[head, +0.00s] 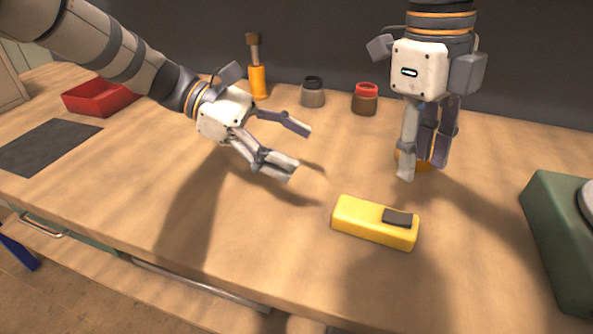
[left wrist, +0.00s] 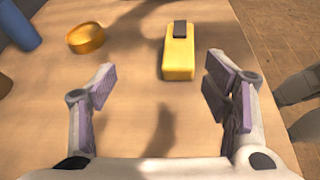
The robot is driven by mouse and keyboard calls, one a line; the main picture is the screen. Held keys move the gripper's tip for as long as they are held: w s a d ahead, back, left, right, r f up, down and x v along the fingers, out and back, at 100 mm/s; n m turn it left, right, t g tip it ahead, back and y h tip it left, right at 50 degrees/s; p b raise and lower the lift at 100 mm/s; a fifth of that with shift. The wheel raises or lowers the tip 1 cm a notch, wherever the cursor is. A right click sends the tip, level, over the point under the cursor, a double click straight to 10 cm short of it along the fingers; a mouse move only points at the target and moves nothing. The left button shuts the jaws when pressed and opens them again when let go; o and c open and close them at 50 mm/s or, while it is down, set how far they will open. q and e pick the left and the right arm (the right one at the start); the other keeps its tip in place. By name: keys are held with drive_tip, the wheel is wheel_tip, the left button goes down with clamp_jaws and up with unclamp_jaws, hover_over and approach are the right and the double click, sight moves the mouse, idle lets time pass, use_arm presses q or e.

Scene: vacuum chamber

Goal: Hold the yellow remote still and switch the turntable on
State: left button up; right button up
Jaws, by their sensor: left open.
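The yellow remote (head: 365,221) lies flat on the workbench with a dark button block (head: 398,218) near its right end. It also shows in the left wrist view (left wrist: 178,59), ahead of the fingers. My left gripper (head: 297,149) is open and empty, above the bench to the left of and behind the remote, apart from it. My right gripper (head: 425,172) points down behind the remote's right end, its fingers apart with nothing visible between them. A green box (head: 555,240) with a pale round part (head: 587,198), apparently the turntable, is cut off by the right edge.
An orange ring (left wrist: 86,39) lies on the bench, partly behind my right gripper in the head view. At the back stand an orange-handled tool (head: 258,80), a grey jar (head: 313,93) and a red-lidded jar (head: 365,100). A red tray (head: 98,97) and dark mat (head: 48,147) lie left.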

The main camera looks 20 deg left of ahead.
use_arm(q)
drive_tip(key=s+d+r+g+h, duration=0.1)
drive_tip(key=d, duration=0.3)
drive_tip(key=g, duration=0.1)
approach(360, 209)
drive_tip(key=shift+w+a+r+m+y, duration=0.1)
drive_tip(key=shift+r+m+y, duration=0.1)
drive_tip(key=shift+r, duration=0.2)
drive_tip(key=shift+a+r+m+y, duration=0.1)
drive_tip(key=shift+r+y, duration=0.1)
drive_tip(key=shift+r, duration=0.2)
drive_tip(key=shift+f, duration=0.35)
drive_tip(key=x, duration=1.1)
drive_tip(key=shift+d+f, duration=0.15)
drive_tip(key=shift+d, duration=0.15)
drive_tip(key=c, duration=1.4)
use_arm(e)
drive_tip(key=c, duration=0.3)
drive_tip(key=shift+r+m, duration=0.3)
drive_tip(key=shift+m, duration=0.3)
drive_tip(key=c, duration=0.5)
wheel_tip(360, 209, up, 4)
drive_tip(key=m, duration=0.7)
drive_tip(key=shift+a+f+m, duration=0.1)
drive_tip(key=shift+f+m, duration=0.15)
drive_tip(key=shift+m, duration=0.05)
drive_tip(key=r+m, duration=0.1)
drive_tip(key=m, duration=0.1)
drive_tip(key=shift+m, duration=0.4)
